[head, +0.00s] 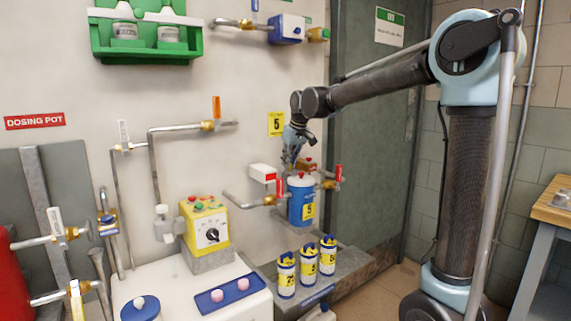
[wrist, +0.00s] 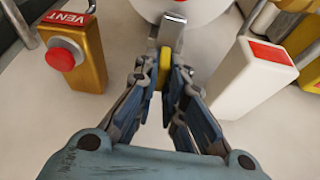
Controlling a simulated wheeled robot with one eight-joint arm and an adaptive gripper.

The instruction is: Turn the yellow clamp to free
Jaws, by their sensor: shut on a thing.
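The yellow clamp (wrist: 164,68) shows in the wrist view as a small yellow piece between my fingertips, with a grey metal strip (wrist: 171,32) just beyond it. My gripper (wrist: 165,78) is shut on the yellow piece, and the fingers hide most of it. In the head view my gripper (head: 289,160) points down just above the blue pot (head: 301,207) with the yellow label 5. The clamp cannot be made out there. How far it is turned cannot be told.
A gold VENT block (wrist: 90,62) with a red button stands left of my fingers, and a white red-topped block (wrist: 250,80) stands right. Red-handled valves (head: 339,172) flank the pot. Several labelled canisters (head: 308,262) stand below. A yellow control box (head: 205,228) is further left.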

